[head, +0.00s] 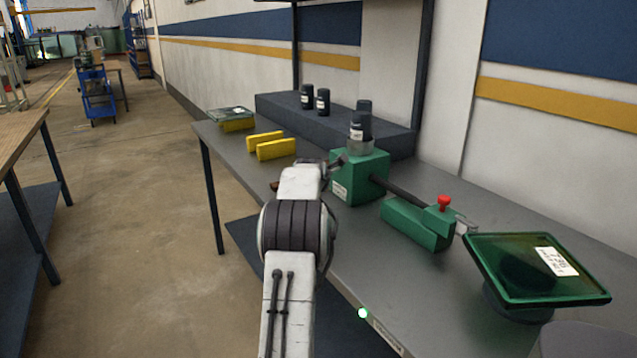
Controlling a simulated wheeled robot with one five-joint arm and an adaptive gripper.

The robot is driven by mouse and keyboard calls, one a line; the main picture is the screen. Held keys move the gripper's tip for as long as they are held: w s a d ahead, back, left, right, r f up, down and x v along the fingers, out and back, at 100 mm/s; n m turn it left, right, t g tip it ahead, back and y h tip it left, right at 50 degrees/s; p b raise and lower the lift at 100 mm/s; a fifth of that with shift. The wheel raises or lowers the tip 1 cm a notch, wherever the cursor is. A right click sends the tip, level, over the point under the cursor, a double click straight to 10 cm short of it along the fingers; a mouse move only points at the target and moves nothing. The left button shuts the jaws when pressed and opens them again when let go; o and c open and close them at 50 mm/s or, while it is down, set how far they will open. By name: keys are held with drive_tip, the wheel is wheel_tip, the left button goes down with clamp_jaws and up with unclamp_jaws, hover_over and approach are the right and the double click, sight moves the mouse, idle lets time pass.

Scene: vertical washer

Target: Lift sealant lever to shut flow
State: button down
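A green block-shaped unit (359,178) stands on the grey workbench, with a dark bottle (360,128) upright in a pale collar on top of it. A small dark lever-like part (338,161) shows at the upper left of the unit, but I cannot tell for sure that it is the sealant lever. My gripper (322,168) is at the end of my white arm, just left of the green unit and close to that part. My own wrist hides most of the fingers. I cannot tell whether they touch the part or whether they are open.
A dark rod runs from the unit to a green block with a red knob (444,203). A green tray (537,270) stands at the right. Yellow blocks (276,149) lie behind my arm. Several dark bottles stand on the raised shelf (270,106).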

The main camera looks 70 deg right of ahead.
drive_tip(key=shift+s+f, duration=0.15)
drive_tip(key=shift+s, duration=0.2)
drive_tip(key=c, duration=1.5)
unclamp_jaws()
drive_tip(key=shift+c, duration=0.2)
drive_tip(key=o, duration=0.3)
drive_tip(key=shift+s, duration=0.15)
drive_tip(key=o, duration=0.3)
drive_tip(key=shift+a, duration=0.1)
drive_tip(key=shift+w+a, duration=0.1)
drive_tip(key=shift+w, duration=0.1)
drive_tip(key=v, duration=1.2)
